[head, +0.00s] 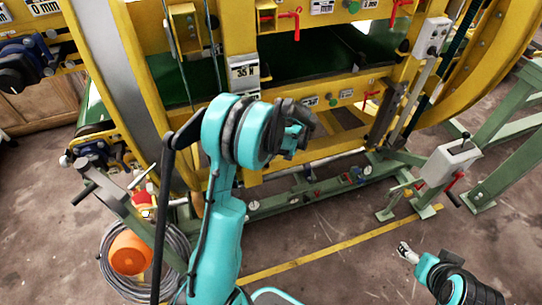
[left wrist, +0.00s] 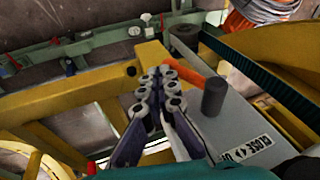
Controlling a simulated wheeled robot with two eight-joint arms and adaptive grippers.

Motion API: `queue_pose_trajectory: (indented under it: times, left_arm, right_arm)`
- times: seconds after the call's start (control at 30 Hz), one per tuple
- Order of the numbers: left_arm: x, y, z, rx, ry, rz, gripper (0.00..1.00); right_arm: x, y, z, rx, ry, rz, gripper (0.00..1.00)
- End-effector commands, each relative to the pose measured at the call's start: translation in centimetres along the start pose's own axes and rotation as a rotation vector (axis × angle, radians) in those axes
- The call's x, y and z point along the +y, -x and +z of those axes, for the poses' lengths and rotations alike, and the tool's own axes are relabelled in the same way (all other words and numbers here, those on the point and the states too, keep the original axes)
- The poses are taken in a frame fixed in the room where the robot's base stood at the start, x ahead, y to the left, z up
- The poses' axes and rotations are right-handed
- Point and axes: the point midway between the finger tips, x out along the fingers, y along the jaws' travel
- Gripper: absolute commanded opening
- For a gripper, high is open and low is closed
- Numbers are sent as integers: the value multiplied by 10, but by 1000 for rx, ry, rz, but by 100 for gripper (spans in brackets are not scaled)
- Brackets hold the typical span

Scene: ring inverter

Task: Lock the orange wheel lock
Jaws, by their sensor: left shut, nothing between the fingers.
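An orange bar-like part (left wrist: 188,60), which appears to be the wheel lock, lies just beyond my left fingertips in the left wrist view. It slants from upper left to lower right beside a grey panel marked "CLOSE" (left wrist: 235,130) with a dark round knob (left wrist: 214,96). My left gripper (left wrist: 163,88) is shut and empty, its fingers pressed together. I cannot tell whether it touches the orange part. In the head view my left arm hides the left fingertips, and I cannot make out the lock. My right gripper (head: 406,252) hangs low at the right, away from the machine.
The yellow ring frame (head: 470,90) fills the back. A green base rail (head: 290,198) runs below it. An orange bucket-like object (head: 130,252) sits by a coiled hose (head: 185,250) at lower left. A grey control box (head: 452,160) stands right. Floor at lower middle is clear.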

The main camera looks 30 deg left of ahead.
Motion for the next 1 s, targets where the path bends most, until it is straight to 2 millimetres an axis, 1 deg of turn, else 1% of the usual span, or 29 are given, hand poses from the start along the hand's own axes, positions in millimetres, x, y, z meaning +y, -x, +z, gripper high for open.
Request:
queue_pose_trajectory:
  times: [0.1,0.33,1.0]
  left_arm:
    - [-1,-4,1,0,0,0,0]
    - [-3,-8,1,0,1,0,0]
    - [-3,-9,1,0,1,0,0]
  right_arm:
    - [0,-3,2,0,0,0,74]
    - [0,-5,4,0,0,0,74]
    - [0,-6,4,0,0,0,74]
